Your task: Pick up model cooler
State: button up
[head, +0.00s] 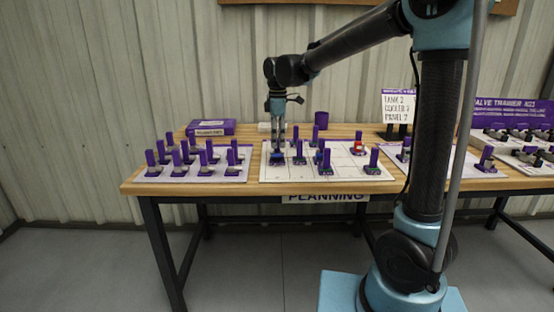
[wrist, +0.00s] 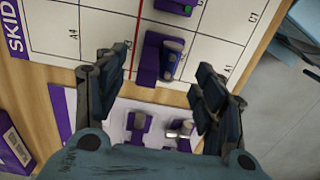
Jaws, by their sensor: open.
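My gripper (head: 277,147) hangs open over the left part of the gridded board, its fingers pointing down. In the wrist view my open gripper (wrist: 162,68) has its two dark fingers spread on either side of a model, and nothing is held. This purple-handled model (wrist: 159,57) has a grey-blue rounded body and sits on the board. It shows in the head view as a blue-based piece (head: 275,159) below the fingers. No label on it is legible, so I cannot tell whether it is the model cooler. Similar models (head: 299,159) stand nearby.
The gridded board (head: 340,174) carries several upright purple-handled pieces. A white tray (head: 150,178) at left holds several more. A purple box (head: 212,128) and a purple cup (head: 321,119) stand at the back. A sign (head: 399,106) and further trays are at right.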

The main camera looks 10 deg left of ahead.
aim_at(277, 159)
jog(key=shift+a+f, duration=0.15)
jog(key=shift+f, duration=2.65)
jog(key=shift+c, duration=0.4)
jog(key=c, duration=1.1)
